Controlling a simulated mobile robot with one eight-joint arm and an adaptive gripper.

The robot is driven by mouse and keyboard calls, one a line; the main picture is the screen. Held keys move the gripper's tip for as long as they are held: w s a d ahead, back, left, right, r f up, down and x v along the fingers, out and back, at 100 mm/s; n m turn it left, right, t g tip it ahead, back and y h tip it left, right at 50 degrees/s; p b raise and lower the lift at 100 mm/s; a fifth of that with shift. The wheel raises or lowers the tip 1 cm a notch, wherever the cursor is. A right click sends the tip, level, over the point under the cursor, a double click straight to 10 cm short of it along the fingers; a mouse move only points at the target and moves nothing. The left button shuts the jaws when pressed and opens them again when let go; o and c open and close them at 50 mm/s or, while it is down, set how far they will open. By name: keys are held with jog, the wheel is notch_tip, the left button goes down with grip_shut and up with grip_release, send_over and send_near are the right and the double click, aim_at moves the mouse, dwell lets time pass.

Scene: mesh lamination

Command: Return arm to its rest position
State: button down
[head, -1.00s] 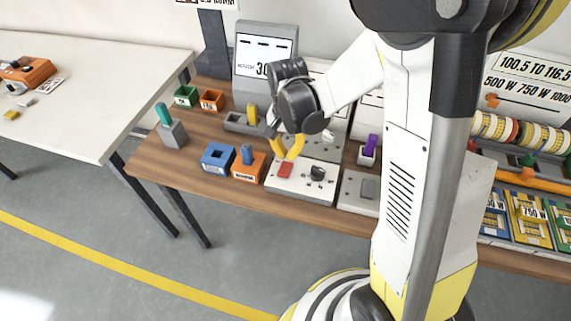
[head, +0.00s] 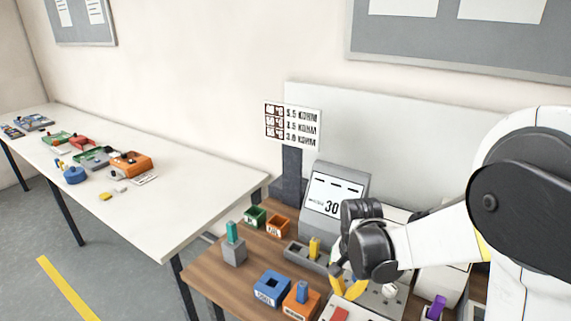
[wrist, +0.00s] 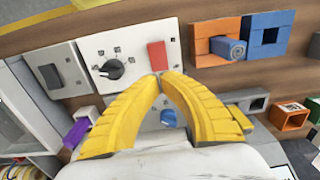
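My gripper (head: 347,296) has two yellow fingers and hangs over the panels on the wooden bench (head: 222,277). In the wrist view the fingertips (wrist: 159,76) meet, with nothing visible between them. They point at a red block (wrist: 157,56) on a white panel with a black knob (wrist: 112,68); whether they touch it I cannot tell. My arm reaches in from the right of the head view, bent at the wrist.
A grey display reading 30 (head: 333,197) stands behind my gripper. Left of it are a blue holder (head: 271,289), an orange holder (head: 300,303), small green (head: 255,217) and orange bins (head: 278,227). A white table (head: 190,208) stands at left.

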jog(key=s+r+n+t+b, duration=0.4)
jog(key=s+r+n+t, duration=0.3)
jog(key=s+r, duration=0.4)
jog(key=shift+s+r, duration=0.2)
jog(key=shift+s, duration=0.65)
